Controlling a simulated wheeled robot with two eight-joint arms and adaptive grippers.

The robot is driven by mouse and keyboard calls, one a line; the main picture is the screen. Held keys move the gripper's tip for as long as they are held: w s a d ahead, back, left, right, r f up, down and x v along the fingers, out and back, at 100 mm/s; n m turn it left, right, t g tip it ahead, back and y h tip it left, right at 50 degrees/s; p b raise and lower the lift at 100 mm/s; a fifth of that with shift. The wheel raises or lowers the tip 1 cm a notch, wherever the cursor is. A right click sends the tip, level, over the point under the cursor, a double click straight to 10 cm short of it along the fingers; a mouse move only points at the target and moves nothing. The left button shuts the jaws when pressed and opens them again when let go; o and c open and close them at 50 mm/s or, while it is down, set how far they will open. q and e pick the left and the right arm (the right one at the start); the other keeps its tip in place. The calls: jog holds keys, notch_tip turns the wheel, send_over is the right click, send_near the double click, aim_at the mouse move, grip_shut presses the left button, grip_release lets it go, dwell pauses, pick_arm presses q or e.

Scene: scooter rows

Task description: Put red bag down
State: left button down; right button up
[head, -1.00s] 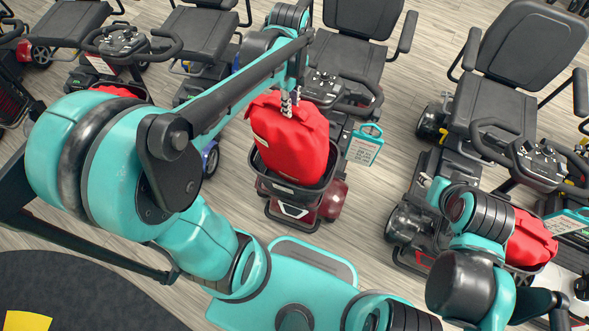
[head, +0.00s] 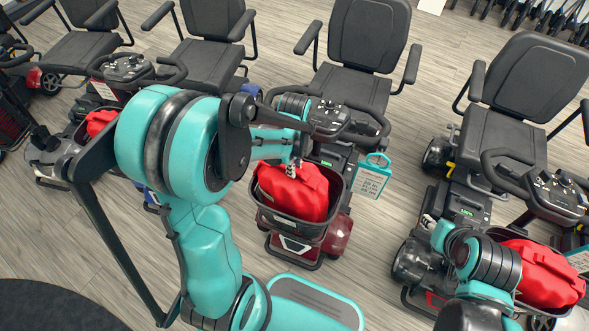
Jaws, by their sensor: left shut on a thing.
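The red bag (head: 292,193) sits low inside the black front basket (head: 293,228) of the middle scooter, its top showing above the rim. My left gripper (head: 293,167) is at the top of this bag and shut on it. The bag's lower part is hidden by the basket wall. My right arm is at the lower right; only a small part of its gripper (head: 429,221) shows, beside the right scooter, and its fingers are too small to read.
Another red bag (head: 541,272) is in the right scooter's basket, and a red bag (head: 100,122) shows at the left scooter. A teal-framed sign (head: 371,177) hangs right of the middle scooter's basket. Bare floor (head: 385,222) lies between the middle and right scooters.

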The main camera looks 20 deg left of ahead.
pick_arm(q)
jog(key=shift+f, duration=0.25)
jog(key=c, duration=1.9)
grip_release()
jog(key=shift+f, duration=0.15)
jog(key=o, duration=0.5)
jog(key=shift+r, duration=0.2)
jog(key=shift+r, duration=0.35)
notch_tip(320, 180, up, 11)
jog(key=p, duration=0.5)
jog(key=s+d+r+n+t, duration=0.1)
jog(key=s+r+n+t, duration=0.1)
jog(key=n, duration=0.4)
jog(key=s+d+r+n+t, duration=0.1)
jog(key=s+r+n+t, duration=0.1)
jog(key=s+n, duration=0.2)
jog(key=s+d+r+n+t, duration=0.1)
jog(key=s+r+n+t, duration=0.1)
jog(key=n, duration=0.7)
jog(key=shift+s+d+r+n+t, duration=0.3)
jog(key=shift+s+r+t, duration=0.15)
jog(key=shift+t, duration=0.15)
